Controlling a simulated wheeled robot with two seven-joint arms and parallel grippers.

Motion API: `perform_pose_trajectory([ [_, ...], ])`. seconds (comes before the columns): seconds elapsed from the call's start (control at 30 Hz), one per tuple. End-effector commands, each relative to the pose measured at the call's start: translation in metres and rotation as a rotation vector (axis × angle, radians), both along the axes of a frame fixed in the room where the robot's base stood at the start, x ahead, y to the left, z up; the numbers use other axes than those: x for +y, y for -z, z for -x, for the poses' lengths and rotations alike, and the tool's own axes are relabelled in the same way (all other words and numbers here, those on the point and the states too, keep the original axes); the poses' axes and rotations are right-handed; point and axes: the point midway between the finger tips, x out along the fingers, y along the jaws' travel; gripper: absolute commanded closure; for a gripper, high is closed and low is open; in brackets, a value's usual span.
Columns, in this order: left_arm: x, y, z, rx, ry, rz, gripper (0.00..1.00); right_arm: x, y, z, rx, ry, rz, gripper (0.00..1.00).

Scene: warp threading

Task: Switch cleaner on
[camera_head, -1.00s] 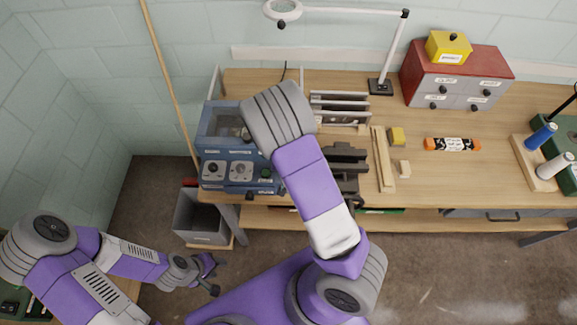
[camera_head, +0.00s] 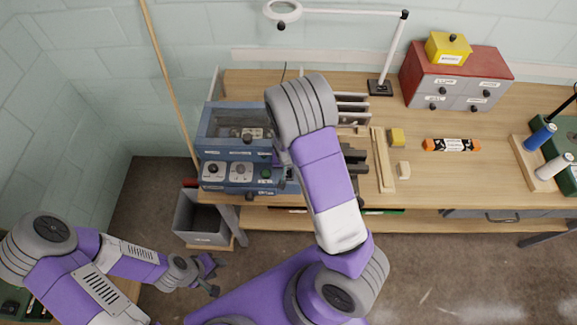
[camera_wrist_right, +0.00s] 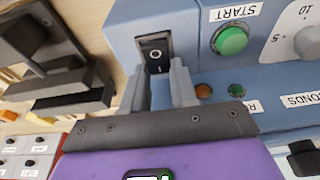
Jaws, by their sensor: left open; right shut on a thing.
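The blue cleaner (camera_head: 213,122) stands at the left end of the bench, with knobs and white labels on its front. In the right wrist view, its black rocker switch (camera_wrist_right: 155,50) sits on a blue face beside the green START button (camera_wrist_right: 231,40). I cannot tell which side of the rocker is pressed. My right gripper (camera_wrist_right: 160,74) has its fingertips on either side of the switch's lower end, shut on it; the contact itself is partly hidden. In the head view my right forearm hides that hand. My left gripper (camera_head: 211,276) is open and empty, low over the floor.
A grey bin (camera_head: 203,220) stands on the floor under the cleaner. A dark fixture (camera_head: 354,160) and wooden strips (camera_head: 383,160) lie right of my right arm. A red drawer cabinet (camera_head: 457,75) and lamp (camera_head: 392,50) stand at the back. A knob dial (camera_wrist_right: 308,42) lies near START.

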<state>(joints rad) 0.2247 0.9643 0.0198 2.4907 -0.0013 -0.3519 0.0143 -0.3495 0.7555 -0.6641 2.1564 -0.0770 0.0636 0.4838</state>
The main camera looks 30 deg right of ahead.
Motion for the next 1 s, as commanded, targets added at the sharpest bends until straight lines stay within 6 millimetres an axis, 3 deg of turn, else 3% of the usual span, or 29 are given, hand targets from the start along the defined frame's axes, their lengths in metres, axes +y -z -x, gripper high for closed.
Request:
perform_pose_trajectory([
  [0.23, 0.0, 0.0, 0.0, 0.0, 0.0, 0.0, 0.57, 0.0, 0.001, 0.001, 0.005, 0.0, 0.0, 1.0],
  [0.27, 0.0, 0.0, 0.0, 0.0, 0.0, 0.0, 0.57, 0.0, 0.001, 0.001, 0.005, 0.0, 0.0, 0.71],
  [0.43, 0.0, 0.0, 0.0, 0.0, 0.0, 0.0, 0.57, 0.0, 0.001, 0.001, 0.003, -0.001, -0.001, 0.47],
  [0.77, 0.0, 0.0, 0.0, 0.0, 0.0, 0.0, 0.57, 0.001, -0.004, 0.001, 0.0, -0.001, 0.0, 0.47],
  [1.0, 0.0, -0.006, 0.0, 0.0, 0.0, 0.0, 0.57, 0.006, -0.042, 0.007, -0.003, -0.003, -0.001, 0.47],
])
